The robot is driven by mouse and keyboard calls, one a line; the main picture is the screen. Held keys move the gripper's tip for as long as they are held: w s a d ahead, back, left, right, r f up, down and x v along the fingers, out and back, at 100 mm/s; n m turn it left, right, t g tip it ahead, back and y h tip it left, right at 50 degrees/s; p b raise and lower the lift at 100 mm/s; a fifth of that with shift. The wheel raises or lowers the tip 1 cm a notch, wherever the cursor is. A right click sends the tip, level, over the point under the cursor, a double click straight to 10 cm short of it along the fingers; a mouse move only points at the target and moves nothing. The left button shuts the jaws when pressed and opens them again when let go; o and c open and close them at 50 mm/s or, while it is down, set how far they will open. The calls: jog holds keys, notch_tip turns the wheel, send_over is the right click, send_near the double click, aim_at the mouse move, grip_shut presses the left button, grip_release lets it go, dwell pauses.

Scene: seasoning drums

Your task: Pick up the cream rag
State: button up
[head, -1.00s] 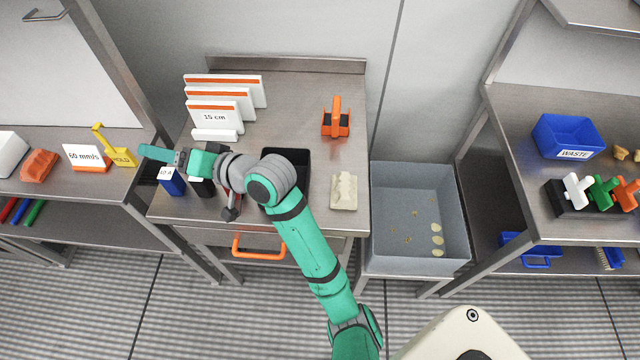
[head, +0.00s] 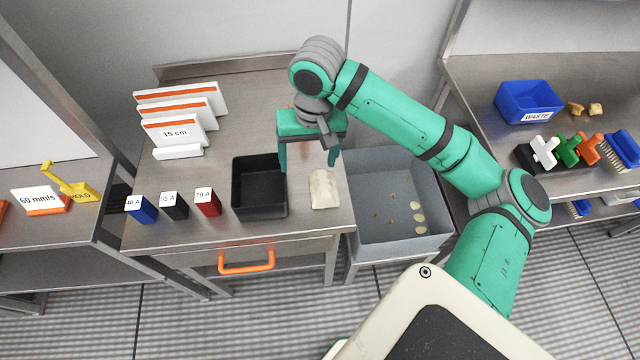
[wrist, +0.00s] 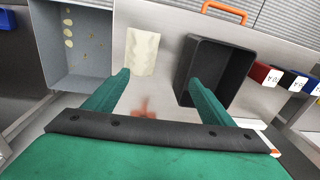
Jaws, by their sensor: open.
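The cream rag (head: 323,190) lies folded on the steel table, right of the black open box, near the table's right edge. It also shows in the wrist view (wrist: 142,52), just beyond the fingertips and nearer the left one. My gripper (head: 309,165) points down over the table, behind the rag in the head view. Its fingers are spread wide and nothing is between them in the wrist view (wrist: 158,78). The rag is apart from both fingers. The exact height of the fingertips above the table is hard to tell.
The black box (head: 262,213) stands close to the left finger in the head view. Blue, black and red labelled blocks (head: 174,206) stand left of it. A grey tub (head: 400,242) adjoins the table on the right. White boards (head: 172,131) stand at the back left.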

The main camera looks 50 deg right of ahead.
jog(key=shift+s+d+r+m+g, duration=0.1)
jog(key=shift+s+d+m+g, duration=0.3)
jog(key=shift+s+d, duration=0.7)
send_over(324, 182)
notch_tip(324, 182, down, 4)
jog(key=shift+w+a+f, duration=0.1)
jog(key=shift+f, duration=0.6)
jog(key=f, duration=0.4)
jog(key=shift+s, duration=0.2)
jog(key=shift+w+f, duration=0.1)
jog(key=shift+f, duration=0.5)
jog(key=shift+c, duration=0.4)
jog(key=c, duration=1.1)
